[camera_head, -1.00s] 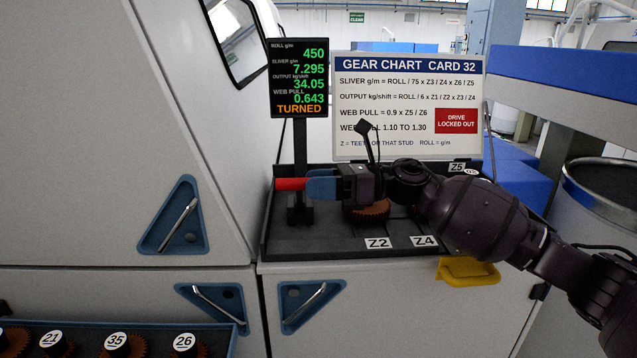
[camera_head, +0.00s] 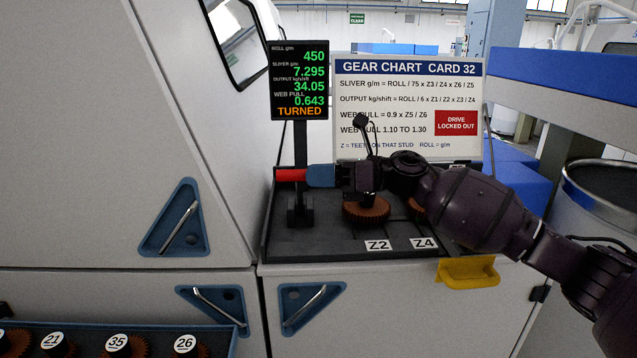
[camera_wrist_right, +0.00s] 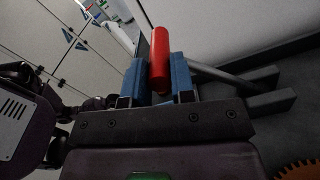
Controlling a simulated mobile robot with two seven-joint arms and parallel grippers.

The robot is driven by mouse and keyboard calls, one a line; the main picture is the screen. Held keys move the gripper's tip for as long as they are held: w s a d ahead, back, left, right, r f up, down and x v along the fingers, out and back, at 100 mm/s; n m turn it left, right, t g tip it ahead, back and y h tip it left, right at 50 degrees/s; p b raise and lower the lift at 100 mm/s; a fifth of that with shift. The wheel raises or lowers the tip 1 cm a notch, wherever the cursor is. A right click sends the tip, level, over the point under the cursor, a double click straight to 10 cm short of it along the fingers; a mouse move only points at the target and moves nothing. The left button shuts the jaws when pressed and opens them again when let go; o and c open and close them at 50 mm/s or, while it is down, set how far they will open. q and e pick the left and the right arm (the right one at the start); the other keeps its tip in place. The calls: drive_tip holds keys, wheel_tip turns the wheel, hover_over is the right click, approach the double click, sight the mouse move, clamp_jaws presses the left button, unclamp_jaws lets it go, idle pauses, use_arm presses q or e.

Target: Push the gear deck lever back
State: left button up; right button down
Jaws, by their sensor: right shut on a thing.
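The gear deck lever has a red handle (camera_head: 291,174) lying level near the left end of the black deck tray (camera_head: 330,252), with its dark foot below it. My right gripper (camera_head: 320,176) reaches in from the right, its blue fingertips at the handle's right end. In the right wrist view the red handle (camera_wrist_right: 160,58) sits between the two blue fingers (camera_wrist_right: 158,80), which are shut on it. The lever's arm and foot show there as grey bars at the right. My left gripper is not in view.
Brown gears (camera_head: 367,209) sit on the deck under my right arm, behind the Z2 and Z4 labels. The gear chart (camera_head: 408,105) stands at the deck's back. A yellow bracket (camera_head: 468,273) sticks out in front.

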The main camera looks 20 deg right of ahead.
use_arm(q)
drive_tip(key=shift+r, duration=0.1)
use_arm(e)
drive_tip(key=w+d+r+m, duration=0.2)
drive_tip(key=w+r+m, duration=0.1)
drive_tip(key=w+m, duration=0.4)
drive_tip(key=w, duration=0.3)
drive_tip(key=shift+w+r+m, duration=0.15)
drive_tip(key=shift+r+m, duration=0.2)
drive_tip(key=shift+m, duration=0.05)
drive_tip(key=shift+d, duration=0.1)
drive_tip(key=c, duration=1.2)
unclamp_jaws()
drive_tip(key=shift+o, duration=1.1)
drive_tip(key=shift+w, duration=0.1)
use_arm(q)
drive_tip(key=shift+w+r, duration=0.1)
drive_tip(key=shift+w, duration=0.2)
